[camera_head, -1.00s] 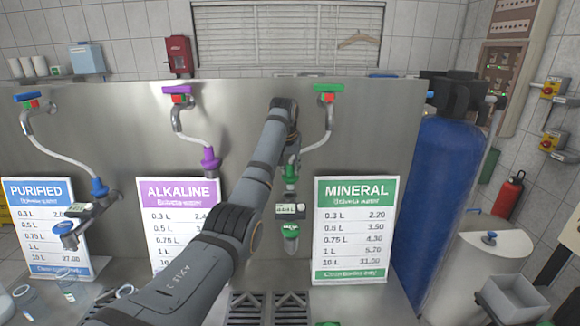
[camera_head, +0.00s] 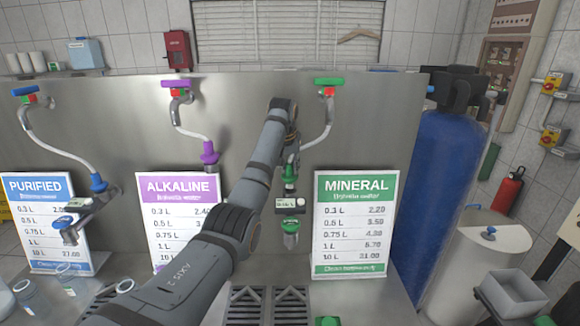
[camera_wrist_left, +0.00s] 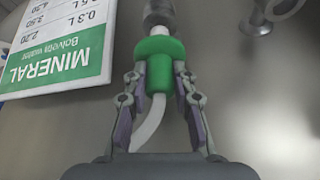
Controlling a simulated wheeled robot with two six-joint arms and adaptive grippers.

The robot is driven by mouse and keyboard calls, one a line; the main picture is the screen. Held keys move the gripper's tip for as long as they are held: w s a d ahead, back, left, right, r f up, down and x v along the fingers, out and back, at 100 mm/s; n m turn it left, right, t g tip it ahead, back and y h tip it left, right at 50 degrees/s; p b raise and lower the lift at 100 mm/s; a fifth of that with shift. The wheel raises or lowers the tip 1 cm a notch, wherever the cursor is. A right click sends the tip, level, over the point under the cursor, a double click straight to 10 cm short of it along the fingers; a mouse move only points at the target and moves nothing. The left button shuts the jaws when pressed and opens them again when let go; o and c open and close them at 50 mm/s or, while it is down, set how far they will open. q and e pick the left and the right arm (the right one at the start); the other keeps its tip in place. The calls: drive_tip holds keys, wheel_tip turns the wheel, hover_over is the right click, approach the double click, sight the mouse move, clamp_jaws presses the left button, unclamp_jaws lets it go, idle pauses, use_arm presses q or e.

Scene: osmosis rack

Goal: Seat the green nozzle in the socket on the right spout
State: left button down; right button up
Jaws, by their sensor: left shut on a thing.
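The green nozzle (camera_head: 290,172) hangs on a pale hose from the green tap. In the left wrist view the nozzle (camera_wrist_left: 159,60) is held between the two fingers of my left gripper (camera_wrist_left: 157,78). The fingers are shut on its narrower green part, below the wide collar. A short pale tip shows between the collar and the dark round socket (camera_wrist_left: 159,13), in line with it; the tip's end is hard to see. In the head view, the right spout (camera_head: 290,204) with its small display is right under the nozzle. My left fingers are mostly hidden behind my arm there. My right gripper is out of view.
The MINERAL sign (camera_head: 350,228) stands close to the right of the spout. The ALKALINE sign (camera_head: 180,190) and purple nozzle (camera_head: 209,153) are to the left. A steel panel (camera_head: 385,110) stands behind; drain grates (camera_head: 290,303) lie below. Clear cups (camera_head: 68,280) stand at lower left.

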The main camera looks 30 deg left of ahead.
sight(289, 176)
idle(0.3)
use_arm(q)
drive_tip(key=shift+f+b, duration=0.4)
drive_tip(key=shift+f, duration=0.7)
drive_tip(key=shift+f, duration=0.1)
drive_tip(key=shift+f, duration=0.35)
drive_tip(key=c, duration=1)
unclamp_jaws()
